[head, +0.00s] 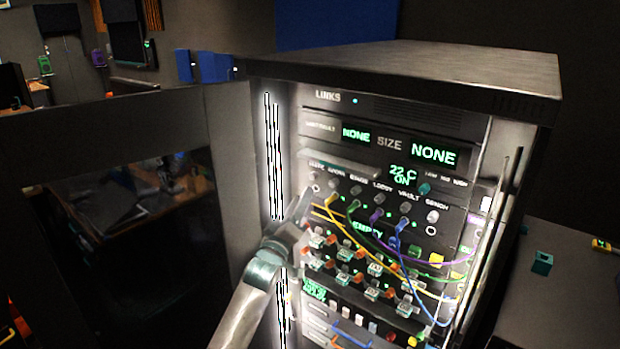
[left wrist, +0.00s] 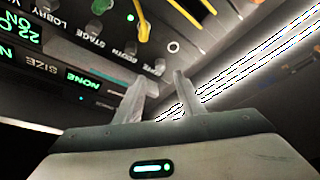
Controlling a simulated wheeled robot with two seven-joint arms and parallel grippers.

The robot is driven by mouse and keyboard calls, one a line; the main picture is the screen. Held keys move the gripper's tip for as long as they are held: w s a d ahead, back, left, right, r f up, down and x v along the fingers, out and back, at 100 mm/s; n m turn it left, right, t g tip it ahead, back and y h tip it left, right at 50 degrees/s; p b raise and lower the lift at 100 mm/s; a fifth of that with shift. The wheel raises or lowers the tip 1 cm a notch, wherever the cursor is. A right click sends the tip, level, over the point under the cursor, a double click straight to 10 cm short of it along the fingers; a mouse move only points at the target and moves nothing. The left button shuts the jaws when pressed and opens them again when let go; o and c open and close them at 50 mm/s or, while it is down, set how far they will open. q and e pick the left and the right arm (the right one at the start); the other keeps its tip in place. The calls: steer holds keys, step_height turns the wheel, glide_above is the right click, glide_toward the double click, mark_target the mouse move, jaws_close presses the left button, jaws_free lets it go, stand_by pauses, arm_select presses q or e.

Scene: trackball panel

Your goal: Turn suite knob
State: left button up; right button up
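The suite knob (head: 315,178) is the small dark knob at the left end of the labelled row on the rack panel (head: 345,112). In the left wrist view, a small dark knob (left wrist: 160,66), which looks like it, shows beyond and between my fingertips. My left gripper (head: 302,203) is at the panel's left side, just below and left of the knob. In the left wrist view my left gripper (left wrist: 158,80) has its two fingers apart with nothing between them. I cannot tell whether a fingertip touches the panel. My right gripper is not in view.
Yellow, green, purple and blue cables (head: 400,240) hang across the panel's middle and right. Rows of small switches (head: 372,270) lie below. A bright light strip (head: 273,150) runs beside the panel's left edge. An open dark door (head: 110,240) stands left. Vertical rods (head: 495,230) stand right.

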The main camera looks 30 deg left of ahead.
mark_target(312, 178)
arm_select(q)
steer(key=p+x, duration=0.2)
steer(key=x, duration=0.5)
steer(key=shift+w, duration=0.25)
jaws_close()
